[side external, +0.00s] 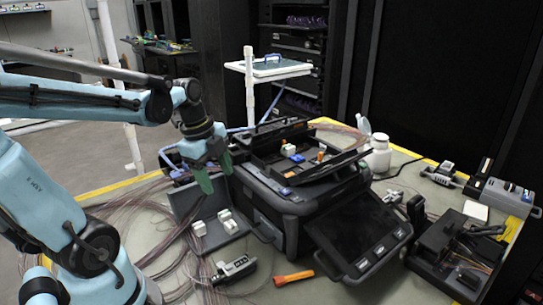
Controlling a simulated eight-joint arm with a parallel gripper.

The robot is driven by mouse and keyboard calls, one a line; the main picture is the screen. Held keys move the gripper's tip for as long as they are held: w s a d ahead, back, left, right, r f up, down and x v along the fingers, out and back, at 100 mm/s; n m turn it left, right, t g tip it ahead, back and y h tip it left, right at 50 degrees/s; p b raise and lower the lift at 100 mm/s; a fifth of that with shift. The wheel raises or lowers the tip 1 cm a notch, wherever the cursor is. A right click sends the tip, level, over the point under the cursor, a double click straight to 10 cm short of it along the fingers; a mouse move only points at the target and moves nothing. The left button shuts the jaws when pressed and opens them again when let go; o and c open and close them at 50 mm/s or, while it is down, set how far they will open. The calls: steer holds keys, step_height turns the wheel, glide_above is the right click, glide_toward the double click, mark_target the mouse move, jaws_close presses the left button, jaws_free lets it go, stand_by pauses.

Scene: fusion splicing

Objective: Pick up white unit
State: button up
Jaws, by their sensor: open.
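Small white units sit in the open grey case left of the black splicer: one (199,228) at the left, and one or two close together (227,219) at the right. Another small white block (288,150) is on top of the splicer (285,205). I cannot tell which of these is the task's white unit. My gripper (216,179) has green fingers pointing down. It is open and empty, and appears above the back of the grey case (187,199), apart from the white units.
Thin cables spread over the table's left side. A grey-black tool (234,268) and an orange flashlight (293,278) lie in front. The splicer's screen (357,233) tilts out at its front. A white bottle (379,155) and a black device (457,252) are at the right.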

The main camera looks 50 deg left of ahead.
steer(key=a+m, duration=0.2)
steer(key=m, duration=0.1)
glide_above(225, 214)
steer(key=s+a, duration=0.1)
steer(key=s, duration=0.1)
steer(key=shift+g+h, duration=0.3)
steer(key=shift+w+f, duration=0.15)
steer(key=shift+f, duration=1.6)
steer(key=shift+w+f, duration=0.1)
steer(key=shift+f, duration=1.6)
steer(key=shift+w+d+f, duration=0.15)
steer(key=shift+w+f, duration=0.15)
steer(key=shift+f, duration=0.55)
steer(key=shift+w+d+f, duration=0.15)
steer(key=shift+w+f, duration=0.1)
steer(key=shift+f, duration=0.55)
steer(key=shift+w+f, duration=0.1)
steer(key=shift+f, duration=0.8)
jaws_close()
